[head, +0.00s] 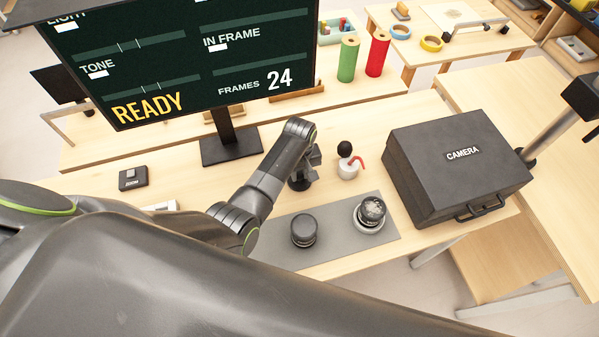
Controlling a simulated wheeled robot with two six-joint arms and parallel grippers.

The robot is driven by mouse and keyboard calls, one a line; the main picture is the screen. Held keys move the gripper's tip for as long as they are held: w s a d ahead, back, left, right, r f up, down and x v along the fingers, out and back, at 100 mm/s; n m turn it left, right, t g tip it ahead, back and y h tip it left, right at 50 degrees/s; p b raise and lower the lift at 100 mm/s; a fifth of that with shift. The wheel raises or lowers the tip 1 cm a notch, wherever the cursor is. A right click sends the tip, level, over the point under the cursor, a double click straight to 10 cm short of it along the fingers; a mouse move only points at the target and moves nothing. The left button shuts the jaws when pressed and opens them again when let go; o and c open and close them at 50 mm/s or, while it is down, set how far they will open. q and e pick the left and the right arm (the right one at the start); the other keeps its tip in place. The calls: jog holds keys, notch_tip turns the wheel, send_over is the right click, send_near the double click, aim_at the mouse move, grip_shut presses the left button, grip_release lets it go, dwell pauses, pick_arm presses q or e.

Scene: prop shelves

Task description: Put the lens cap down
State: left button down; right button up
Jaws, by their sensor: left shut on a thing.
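My left gripper (304,164) points down over the wooden table, just behind the grey mat (275,243). It is shut on a small dark round thing (299,184), which looks like the lens cap and is partly hidden by the gripper. I cannot tell whether this touches the table. On the mat, a dark lens-like cylinder (304,231) stands at the left. Another dark lens (371,211) with a pale ring at its base stands at the right. My right gripper is not in view.
A black case marked CAMERA (455,165) stands right of the mat. A small white pot with a black knob and red spout (348,168) stands behind the mat. A monitor (190,60) on a stand and a ZOOM box (133,178) are at the left. Mat between the lenses is bare.

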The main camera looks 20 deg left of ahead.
aim_at(300, 176)
pick_arm(q)
jog(key=shift+f, duration=0.35)
jog(key=c, duration=1.3)
grip_release()
jog(key=shift+r, duration=0.1)
notch_tip(300, 176, up, 12)
jog(key=shift+r, duration=0.1)
jog(key=shift+s, duration=0.15)
